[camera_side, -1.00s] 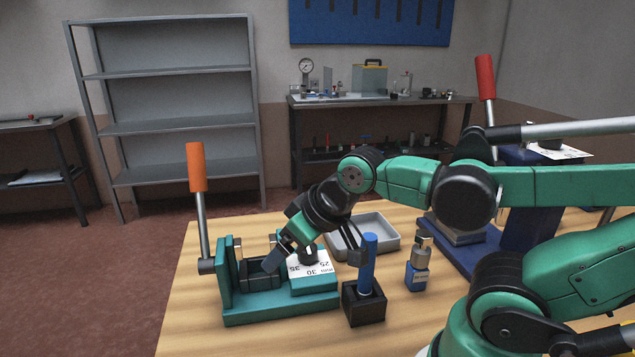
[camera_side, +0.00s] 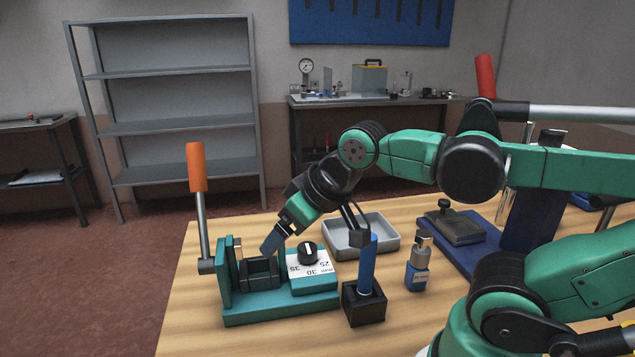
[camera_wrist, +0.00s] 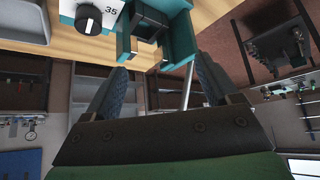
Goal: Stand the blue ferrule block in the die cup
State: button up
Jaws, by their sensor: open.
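A small blue block with a metal neck and pale label (camera_side: 418,277), probably the ferrule block, stands upright on the table right of centre. A dark open holder (camera_side: 261,273) on the teal lever fixture may be the die cup; it also shows in the wrist view (camera_wrist: 148,22).
The blue rod (camera_side: 368,263) stands in a black square base (camera_side: 363,304). The white dial plate with a black knob (camera_side: 308,252) sits beside the holder. An orange lever (camera_side: 197,168) rises at left. An empty grey tray (camera_side: 390,243) lies behind; a blue press base (camera_side: 465,252) stands right.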

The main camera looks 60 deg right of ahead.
notch_tip(320, 180, up, 2)
jog(key=n+g+h, duration=0.3)
jog(key=n+g, duration=0.6)
jog(key=g, duration=0.1)
send_over(417, 235)
jog(key=shift+n, duration=0.4)
jog(key=f, duration=0.6)
jog(key=shift+w+a+f, duration=0.15)
jog(key=shift+a+f, duration=0.05)
jog(key=shift+f, duration=0.9)
jog(key=shift+x, duration=2.6)
jog(key=shift+d, duration=0.15)
grip_shut()
